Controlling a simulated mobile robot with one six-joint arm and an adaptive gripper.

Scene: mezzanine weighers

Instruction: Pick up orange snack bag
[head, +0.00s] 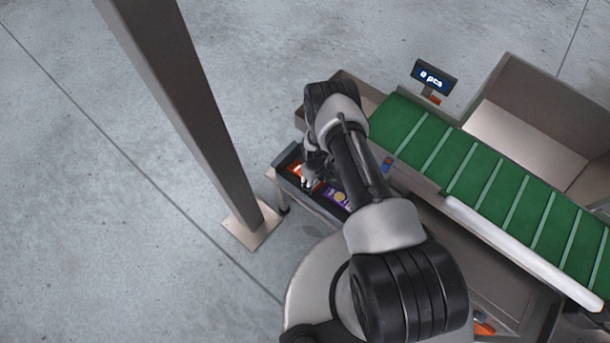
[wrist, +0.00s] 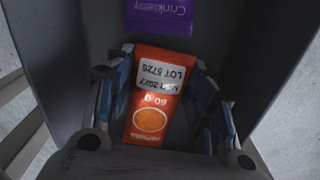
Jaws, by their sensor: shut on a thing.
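The orange snack bag (wrist: 152,100) lies between the two fingers of my gripper (wrist: 160,95) in the wrist view. It has a white lot label and an orange oval on its face. The blue finger pads are at its left and right sides, and my gripper is shut on it. In the head view the orange bag (head: 297,170) shows in part at the left end of a dark tray, with my gripper (head: 311,178) over it. My arm hides part of the tray.
A purple bag (wrist: 160,14) lies beyond the orange one in the dark tray (head: 321,207). A grey post (head: 190,110) stands left of the tray. A green cleated conveyor (head: 490,185) runs to the right, with a display (head: 433,76) reading 0 pcs behind it.

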